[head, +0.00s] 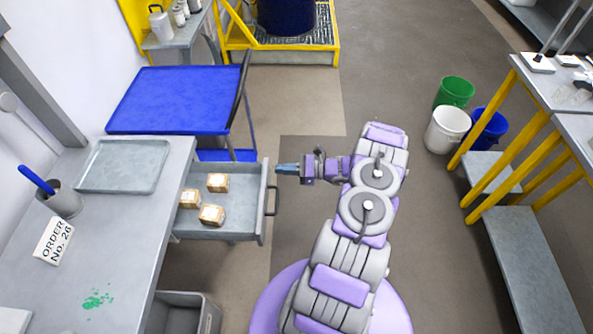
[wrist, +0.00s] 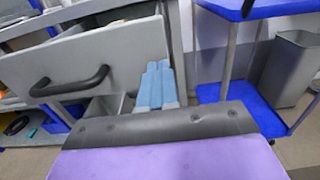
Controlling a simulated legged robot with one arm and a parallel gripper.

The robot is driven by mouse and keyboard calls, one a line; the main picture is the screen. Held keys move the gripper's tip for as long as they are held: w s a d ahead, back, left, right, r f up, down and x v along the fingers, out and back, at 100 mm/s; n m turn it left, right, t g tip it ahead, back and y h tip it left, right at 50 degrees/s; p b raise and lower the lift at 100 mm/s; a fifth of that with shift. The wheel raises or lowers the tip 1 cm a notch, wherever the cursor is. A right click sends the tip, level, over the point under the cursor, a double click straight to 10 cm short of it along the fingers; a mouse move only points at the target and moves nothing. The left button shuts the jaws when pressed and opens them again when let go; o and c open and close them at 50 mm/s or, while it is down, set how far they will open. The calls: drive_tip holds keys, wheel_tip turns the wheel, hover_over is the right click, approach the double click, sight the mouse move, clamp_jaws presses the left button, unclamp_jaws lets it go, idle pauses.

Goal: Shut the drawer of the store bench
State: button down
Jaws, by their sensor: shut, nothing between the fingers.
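The drawer (head: 238,223) of the store bench (head: 120,240) stands pulled out to the right in the head view. Three small cardboard boxes (head: 211,215) lie inside it. The drawer's grey front with its dark handle (head: 271,201) faces my arm. My gripper (head: 288,169) is shut and empty, near the far end of the drawer front. In the wrist view the blue fingers (wrist: 157,85) show together at the right end of the drawer front (wrist: 95,60), with the handle (wrist: 70,85) to their left. I cannot tell whether the fingertips touch the front.
A blue cart (head: 175,100) stands just beyond the drawer. On the bench are a grey tray (head: 122,166), a cup with a blue tool and an order card. A grey bin (head: 183,312) stands below.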

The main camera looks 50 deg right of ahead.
drive_tip(key=shift+x, duration=0.9)
drive_tip(key=shift+a, duration=0.1)
